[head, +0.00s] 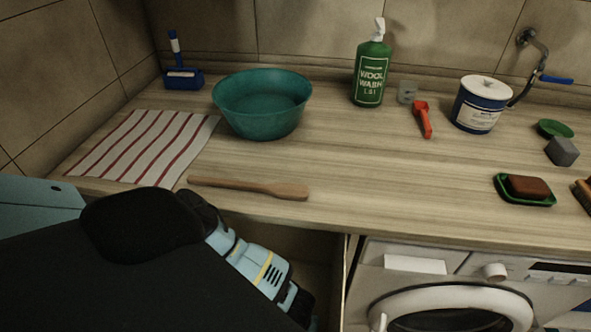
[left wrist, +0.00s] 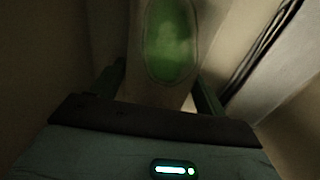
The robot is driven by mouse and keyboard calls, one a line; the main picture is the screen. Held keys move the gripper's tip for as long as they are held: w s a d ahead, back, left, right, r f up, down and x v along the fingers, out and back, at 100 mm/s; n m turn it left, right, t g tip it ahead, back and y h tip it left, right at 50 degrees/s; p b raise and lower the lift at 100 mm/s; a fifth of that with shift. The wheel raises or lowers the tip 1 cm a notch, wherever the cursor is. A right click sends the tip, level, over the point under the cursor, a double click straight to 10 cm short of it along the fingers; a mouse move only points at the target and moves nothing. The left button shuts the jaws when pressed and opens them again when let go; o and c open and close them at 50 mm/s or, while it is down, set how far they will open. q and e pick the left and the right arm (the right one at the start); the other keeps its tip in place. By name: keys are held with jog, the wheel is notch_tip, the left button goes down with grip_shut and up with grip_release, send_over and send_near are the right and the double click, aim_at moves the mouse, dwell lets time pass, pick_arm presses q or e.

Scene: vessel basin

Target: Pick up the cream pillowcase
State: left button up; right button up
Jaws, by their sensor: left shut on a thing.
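In the left wrist view, a pale cream cloth (left wrist: 160,95), which looks like the cream pillowcase, hangs between the two fingers of my left gripper (left wrist: 157,82). The gripper is shut on this cloth; the view is dark and the cloth's full shape is cut off. In the head view my left arm reaches down past the counter's front edge, left of the washing machine, and its fingers and the cloth are hidden there. My right gripper is in neither view.
The washing machine (head: 450,263) stands below, beside my left arm.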

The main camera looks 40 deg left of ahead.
pick_arm(q)
notch_tip(320, 180, up, 9)
jog(key=p, duration=0.2)
jog(key=shift+r+p, duration=0.15)
jog(key=shift+p, duration=0.15)
jog(key=shift+r, duration=0.4)
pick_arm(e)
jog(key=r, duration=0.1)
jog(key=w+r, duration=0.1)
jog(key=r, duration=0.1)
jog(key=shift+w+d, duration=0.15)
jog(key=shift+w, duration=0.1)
